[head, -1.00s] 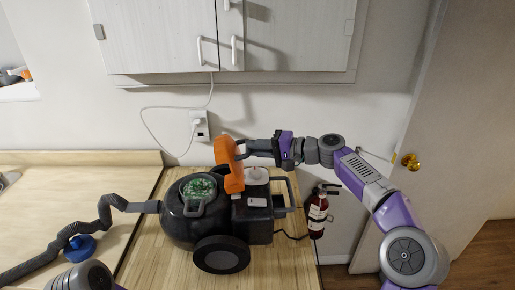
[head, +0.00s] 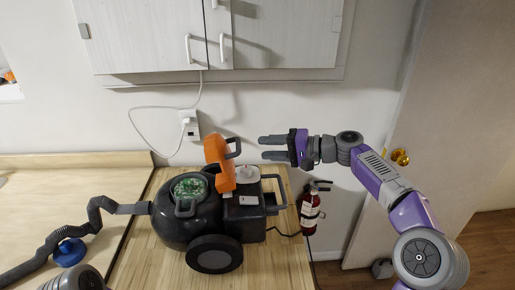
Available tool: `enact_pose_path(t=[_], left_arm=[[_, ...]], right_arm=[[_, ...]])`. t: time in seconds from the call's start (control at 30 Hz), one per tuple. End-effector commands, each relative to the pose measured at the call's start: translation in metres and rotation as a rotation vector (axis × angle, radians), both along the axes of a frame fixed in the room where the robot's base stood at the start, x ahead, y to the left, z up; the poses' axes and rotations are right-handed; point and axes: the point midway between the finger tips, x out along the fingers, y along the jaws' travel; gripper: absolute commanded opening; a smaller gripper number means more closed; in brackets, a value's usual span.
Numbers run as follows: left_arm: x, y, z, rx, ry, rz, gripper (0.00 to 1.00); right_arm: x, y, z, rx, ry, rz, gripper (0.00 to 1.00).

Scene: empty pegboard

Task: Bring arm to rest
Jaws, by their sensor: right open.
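My right gripper (head: 273,148) is open and empty. It points left in the air above the right end of the black vacuum cleaner (head: 180,225), apart from the orange lid (head: 218,165). The orange lid stands raised and tilted on the vacuum, with a dark handle on its right side. A round bin with green contents (head: 190,188) shows in the top of the vacuum. My right arm comes in from the lower right. Part of my left arm shows at the bottom left edge, but its gripper is out of view.
The vacuum stands on a wooden counter (head: 272,262), with its grey hose (head: 80,228) and a blue round piece (head: 69,252) to the left. A fire extinguisher (head: 310,212) hangs right of the counter. Cabinets (head: 150,40) are above. A door with a brass knob (head: 400,157) is at right.

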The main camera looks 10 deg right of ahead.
Motion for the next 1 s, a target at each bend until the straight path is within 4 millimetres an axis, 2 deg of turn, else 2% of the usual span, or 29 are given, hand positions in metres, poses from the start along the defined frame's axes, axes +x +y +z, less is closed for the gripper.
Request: enact_pose_path(t=[0.43, 0.7, 1.0], left_arm=[[0.000, 0.000, 0.004, 0.000, 0.000, 0.000, 0.43], [0.000, 0.000, 0.054, 0.000, -0.001, 0.000, 0.43], [0.000, 0.000, 0.089, 0.000, 0.000, 0.000, 0.43]], right_arm=[[-0.003, -0.004, 0.005, 0.000, 0.000, 0.001, 0.42], [-0.003, -0.004, 0.055, 0.001, 0.000, 0.001, 0.42], [-0.003, -0.004, 0.090, 0.000, 0.000, 0.001, 0.42]])
